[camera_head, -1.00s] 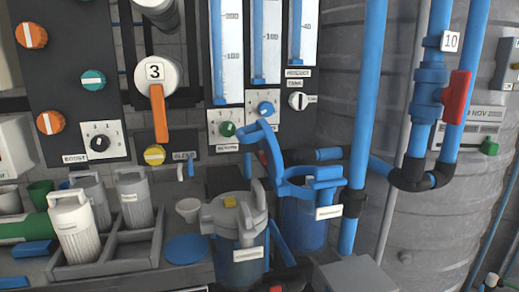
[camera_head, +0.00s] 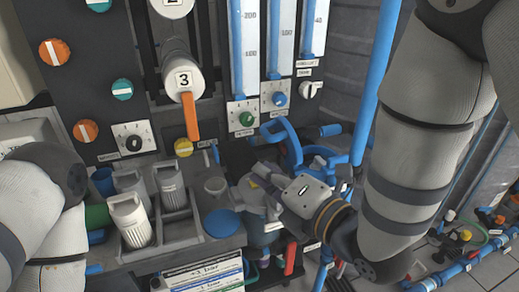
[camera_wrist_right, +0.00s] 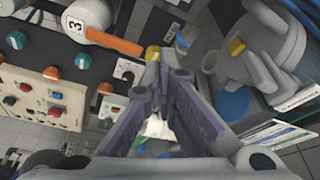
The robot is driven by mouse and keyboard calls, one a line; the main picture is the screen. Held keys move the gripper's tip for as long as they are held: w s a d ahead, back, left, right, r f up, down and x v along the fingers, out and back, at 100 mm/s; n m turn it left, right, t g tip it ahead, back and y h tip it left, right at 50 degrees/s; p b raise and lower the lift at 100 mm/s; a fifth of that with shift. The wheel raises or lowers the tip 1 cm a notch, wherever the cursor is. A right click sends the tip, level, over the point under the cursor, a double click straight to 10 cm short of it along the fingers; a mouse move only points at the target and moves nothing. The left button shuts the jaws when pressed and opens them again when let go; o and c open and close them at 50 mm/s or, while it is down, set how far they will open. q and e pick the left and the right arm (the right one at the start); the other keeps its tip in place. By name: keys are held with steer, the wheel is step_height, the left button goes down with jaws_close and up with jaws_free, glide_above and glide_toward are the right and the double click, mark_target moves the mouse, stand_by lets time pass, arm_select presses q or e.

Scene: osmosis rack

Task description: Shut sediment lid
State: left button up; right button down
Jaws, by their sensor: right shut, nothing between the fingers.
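Two filter housings stand below the gauge panel; I cannot read their labels to tell which is the sediment one. The blue housing's lid (camera_head: 281,133) stands raised on its hinge. The other housing has a grey lid (camera_head: 247,198) with a yellow piece on it. This grey lid also shows large at upper right in the right wrist view (camera_wrist_right: 270,48). My right gripper (camera_head: 268,188) is shut and empty beside the grey lid, partly covering it and the blue housing. In the wrist view its purple fingers (camera_wrist_right: 161,68) meet at the tips. My left gripper is out of view.
A valve with an orange handle (camera_head: 191,115) hangs above. A grey rack (camera_head: 190,232) with white cartridges and a blue disc (camera_head: 222,223) lie to the left. A blue vertical pipe (camera_head: 376,80) stands right of the housings, partly behind my right arm.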

steer(key=f+x, duration=0.1)
steer(key=x, duration=0.7)
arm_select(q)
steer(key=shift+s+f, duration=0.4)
arm_select(e)
steer(key=d, duration=0.1)
steer(key=d+r, duration=0.2)
steer(key=shift+w+d+r, duration=0.2)
steer(key=shift+w+d, duration=0.15)
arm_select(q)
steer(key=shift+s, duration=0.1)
arm_select(e)
steer(key=shift+w, duration=0.1)
